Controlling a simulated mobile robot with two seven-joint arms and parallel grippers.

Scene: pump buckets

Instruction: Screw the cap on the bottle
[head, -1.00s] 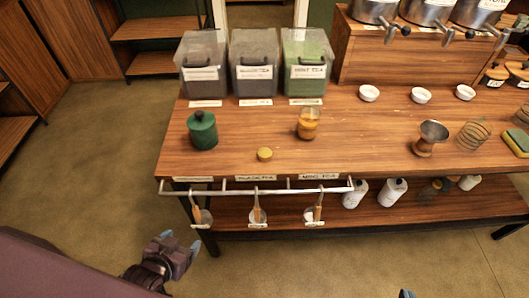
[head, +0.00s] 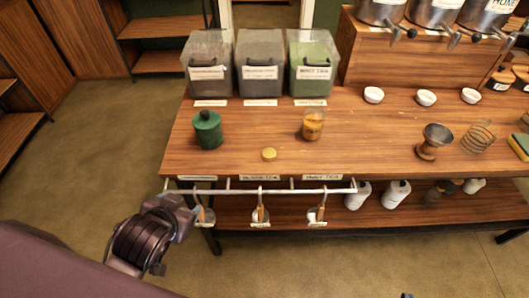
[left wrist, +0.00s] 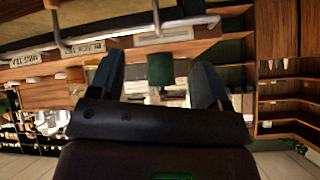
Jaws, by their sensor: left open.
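A glass bottle (head: 313,125) with amber contents stands upright on the wooden table, with no cap visible on it. A round yellow cap (head: 269,154) lies flat on the table, left of the bottle and closer to the front edge. My left gripper (left wrist: 155,78) is open and empty. In the head view it is at the table's front left corner, below the tabletop and apart from cap and bottle; its fingertips are hard to make out there. A small dark tip at the bottom edge of the head view may be my right gripper (head: 405,295); its jaws are not visible.
A green lidded jar (head: 208,132) stands at the table's left; it also shows beyond my left fingers in the wrist view (left wrist: 160,68). A metal rail (head: 258,191) with hanging scoops runs along the front edge. Bins (head: 262,64) stand behind. Table around the cap is clear.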

